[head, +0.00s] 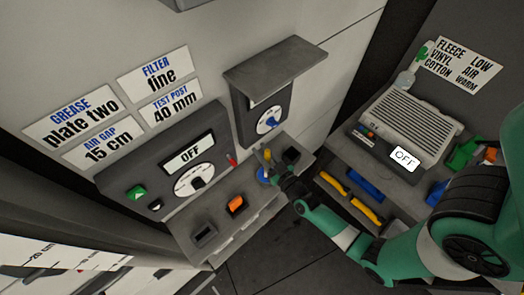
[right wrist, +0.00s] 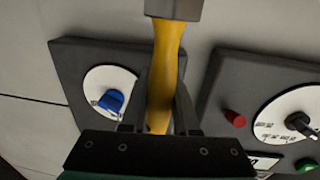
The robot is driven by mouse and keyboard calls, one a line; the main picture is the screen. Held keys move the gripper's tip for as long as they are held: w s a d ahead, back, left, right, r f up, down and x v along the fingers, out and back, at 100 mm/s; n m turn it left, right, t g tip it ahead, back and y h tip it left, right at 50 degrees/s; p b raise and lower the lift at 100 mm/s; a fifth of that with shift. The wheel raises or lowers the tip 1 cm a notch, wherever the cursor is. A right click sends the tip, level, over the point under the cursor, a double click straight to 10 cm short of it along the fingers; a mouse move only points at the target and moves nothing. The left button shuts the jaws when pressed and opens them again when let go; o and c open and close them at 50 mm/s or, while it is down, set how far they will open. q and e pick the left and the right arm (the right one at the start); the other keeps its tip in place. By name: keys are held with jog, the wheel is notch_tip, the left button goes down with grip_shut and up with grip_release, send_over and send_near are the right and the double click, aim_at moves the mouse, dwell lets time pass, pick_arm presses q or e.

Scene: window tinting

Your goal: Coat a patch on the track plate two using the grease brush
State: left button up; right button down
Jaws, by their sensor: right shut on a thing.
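My right gripper (head: 274,172) is at the shelf below the dial panels. It is shut on a yellow-handled tool (right wrist: 164,70) with a grey block at its far end; the frames do not make clear whether this is the grease brush. The tool's yellow part also shows in the head view (head: 267,155), close to a small blue thing (head: 262,174). A wall label (head: 82,116) reads "GREASE plate two". I cannot pick out track plate two in either view. My left gripper is not in view.
A dial panel (head: 220,145) reading OFF and a smaller panel with a blue knob (head: 268,122) stand behind the shelf. The shelf holds an orange block (head: 236,204). Other yellow-handled tools (head: 367,210) lie right of my gripper. A ruled white board (head: 50,252) is at lower left.

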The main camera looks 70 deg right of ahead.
jog(key=shift+f+b, duration=0.4)
jog(key=shift+f, duration=0.05)
dwell(0.3)
jog(key=shift+f, duration=0.15)
dwell(0.8)
notch_tip(320, 180, up, 7)
jog(key=p, duration=0.7)
jog(key=shift+r, duration=0.2)
jog(key=shift+f, duration=0.1)
